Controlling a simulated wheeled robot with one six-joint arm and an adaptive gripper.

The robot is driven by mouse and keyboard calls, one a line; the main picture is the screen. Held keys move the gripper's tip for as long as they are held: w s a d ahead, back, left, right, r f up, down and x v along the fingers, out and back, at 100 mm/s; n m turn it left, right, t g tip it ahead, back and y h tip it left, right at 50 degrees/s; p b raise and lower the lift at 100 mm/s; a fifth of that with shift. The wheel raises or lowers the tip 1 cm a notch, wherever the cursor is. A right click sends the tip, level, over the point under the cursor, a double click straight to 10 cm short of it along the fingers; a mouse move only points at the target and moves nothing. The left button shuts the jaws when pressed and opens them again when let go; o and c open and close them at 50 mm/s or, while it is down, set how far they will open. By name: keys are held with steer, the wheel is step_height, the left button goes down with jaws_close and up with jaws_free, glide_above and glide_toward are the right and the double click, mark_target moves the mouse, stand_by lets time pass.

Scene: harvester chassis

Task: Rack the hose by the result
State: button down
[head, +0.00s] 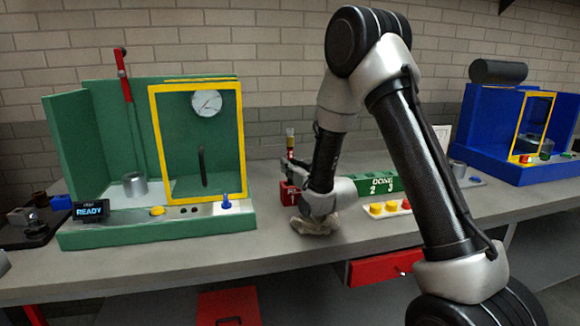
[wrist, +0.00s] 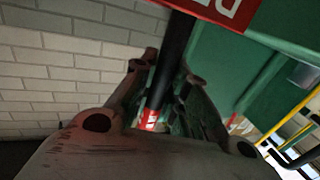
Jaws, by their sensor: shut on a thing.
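My gripper (head: 290,165) is at the red rack block (head: 290,194) marked 1, on the bench right of the green test stand. In the wrist view my gripper (wrist: 160,78) is shut on a dark hose (wrist: 170,55), which runs lengthwise between the fingers. In the head view the hose's brass-coloured upper end (head: 290,141) stands upright above the red block. Whether its lower end sits in the block is hidden. The green rack block (head: 382,184) reads DONE, 2 and 3. The stand's display (head: 90,209) reads READY.
The green stand (head: 70,150) has a yellow-framed door (head: 160,150), a gauge (head: 206,103) and a raised red lever (head: 123,75). A blue stand (head: 490,135) is at right. Yellow and red buttons (head: 377,208) lie near the bench front.

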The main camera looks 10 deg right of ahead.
steer(key=c, duration=1.3)
jaws_free()
steer(key=v, duration=0.7)
steer(key=shift+s, duration=0.25)
steer(key=shift+r, duration=0.1)
